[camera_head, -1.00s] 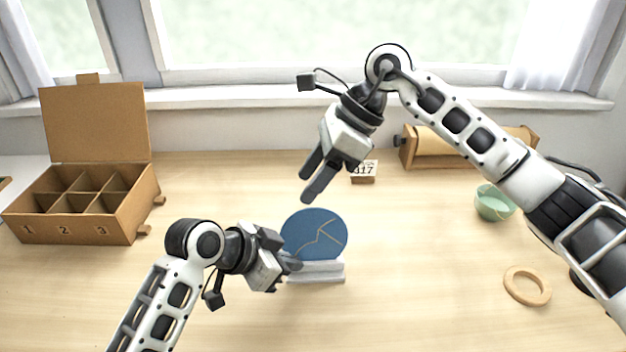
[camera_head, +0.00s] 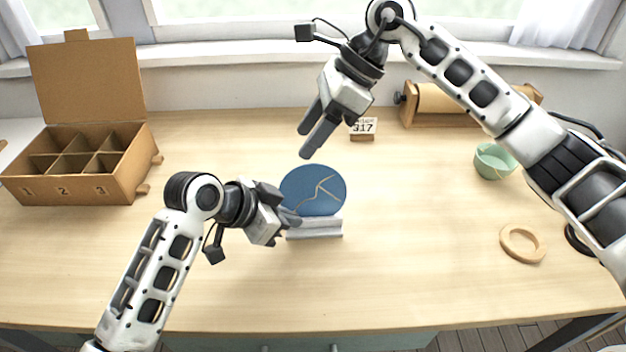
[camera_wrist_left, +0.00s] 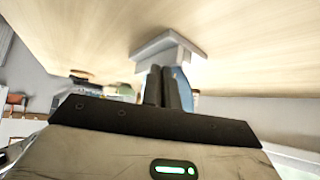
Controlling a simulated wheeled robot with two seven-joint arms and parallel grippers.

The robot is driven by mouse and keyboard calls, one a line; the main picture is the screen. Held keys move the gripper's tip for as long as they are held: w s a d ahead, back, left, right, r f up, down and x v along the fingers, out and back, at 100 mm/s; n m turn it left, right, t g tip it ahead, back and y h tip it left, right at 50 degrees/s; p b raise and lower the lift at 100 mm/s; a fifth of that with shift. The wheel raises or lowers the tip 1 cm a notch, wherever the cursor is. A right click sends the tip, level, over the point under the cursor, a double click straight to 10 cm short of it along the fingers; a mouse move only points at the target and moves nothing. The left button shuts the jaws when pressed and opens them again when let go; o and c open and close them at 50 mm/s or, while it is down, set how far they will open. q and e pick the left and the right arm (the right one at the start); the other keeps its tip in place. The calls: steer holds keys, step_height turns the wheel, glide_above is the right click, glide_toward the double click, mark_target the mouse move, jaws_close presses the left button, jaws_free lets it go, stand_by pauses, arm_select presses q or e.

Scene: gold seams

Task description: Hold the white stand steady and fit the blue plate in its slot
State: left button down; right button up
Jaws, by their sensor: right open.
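The blue plate (camera_head: 320,186) with gold seams stands upright in the white stand (camera_head: 318,231) on the table. My left gripper (camera_head: 292,219) is low at the stand's left end, its fingers close together on it. In the left wrist view the fingers (camera_wrist_left: 167,88) reach to the stand (camera_wrist_left: 168,44), and a strip of the blue plate (camera_wrist_left: 183,86) shows beside them. My right gripper (camera_head: 305,142) is open and empty just above the plate's upper edge, apart from it. The slot is hidden by the plate's lower edge.
A cardboard box (camera_head: 88,187) with numbered compartments stands at left. The table in front is clear.

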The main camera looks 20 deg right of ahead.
arm_select(q)
steer(key=shift+a+r, duration=0.15)
steer(key=shift+r, duration=0.75)
steer(key=shift+a+r, duration=0.1)
steer(key=shift+r, duration=0.75)
steer(key=shift+r, duration=0.1)
steer(key=v, duration=1.2)
steer(key=shift+d, duration=0.1)
